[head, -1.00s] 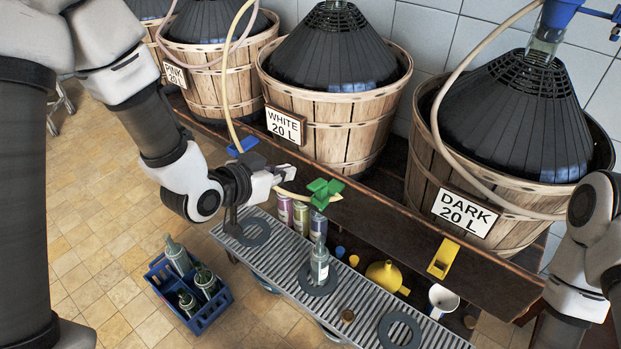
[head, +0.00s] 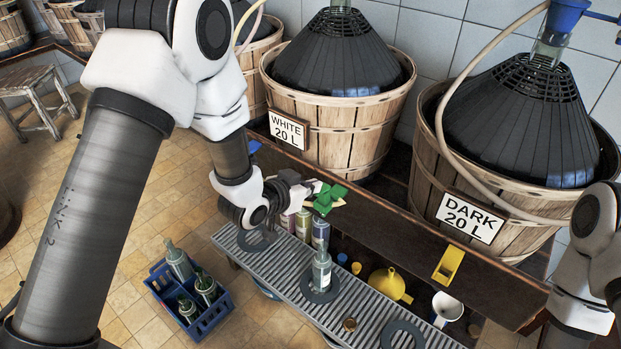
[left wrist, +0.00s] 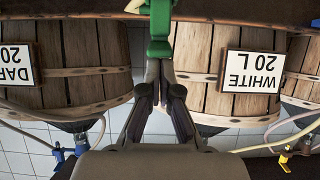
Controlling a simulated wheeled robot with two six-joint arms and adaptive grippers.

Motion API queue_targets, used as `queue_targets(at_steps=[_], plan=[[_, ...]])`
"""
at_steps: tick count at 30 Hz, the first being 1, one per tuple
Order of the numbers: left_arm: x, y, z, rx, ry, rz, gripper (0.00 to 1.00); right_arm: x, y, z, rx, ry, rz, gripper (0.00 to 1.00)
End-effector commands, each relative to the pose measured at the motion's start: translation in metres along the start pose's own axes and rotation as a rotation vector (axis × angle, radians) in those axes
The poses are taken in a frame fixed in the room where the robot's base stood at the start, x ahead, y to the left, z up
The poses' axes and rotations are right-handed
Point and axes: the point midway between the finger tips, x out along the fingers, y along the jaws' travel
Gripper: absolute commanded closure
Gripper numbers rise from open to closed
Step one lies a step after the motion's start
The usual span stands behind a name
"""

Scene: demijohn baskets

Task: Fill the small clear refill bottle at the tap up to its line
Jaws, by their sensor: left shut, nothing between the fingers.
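The small clear bottle (head: 321,272) stands upright on a dark ring on the slatted metal grate (head: 280,262), below and in front of the green tap (head: 328,198). Its line and fill level are too small to tell. The tap sits on the wooden ledge's edge below the WHITE 20 L basket. My left gripper (head: 304,190) is shut and empty, just left of the tap. In the left wrist view, upside down, its fingers (left wrist: 160,72) are together right by the tap's green body (left wrist: 160,30); contact is unclear. My right gripper is out of view.
Several cans (head: 303,226) stand behind the grate. A yellow funnel (head: 388,282), a white cup (head: 446,304) and a yellow tap (head: 448,264) are to the right. A blue crate (head: 212,318) with bottles is on the floor at left. Large demijohn baskets (head: 345,140) line the back.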

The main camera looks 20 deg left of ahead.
Motion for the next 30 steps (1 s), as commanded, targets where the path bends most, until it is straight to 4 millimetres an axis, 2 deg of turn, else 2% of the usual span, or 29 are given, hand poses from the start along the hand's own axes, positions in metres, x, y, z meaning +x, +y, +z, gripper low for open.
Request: queue_targets(at_steps=[9, 14, 30], plan=[[0.0, 0.0, 0.002, 0.001, 0.0, 0.0, 1.0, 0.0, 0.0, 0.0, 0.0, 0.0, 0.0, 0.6], [0.001, 0.0, 0.021, -0.002, -0.002, 0.0, 1.0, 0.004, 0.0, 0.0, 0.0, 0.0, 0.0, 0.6], [0.001, 0.0, 0.019, 0.001, 0.0, 0.0, 1.0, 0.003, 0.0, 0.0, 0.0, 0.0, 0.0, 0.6]])
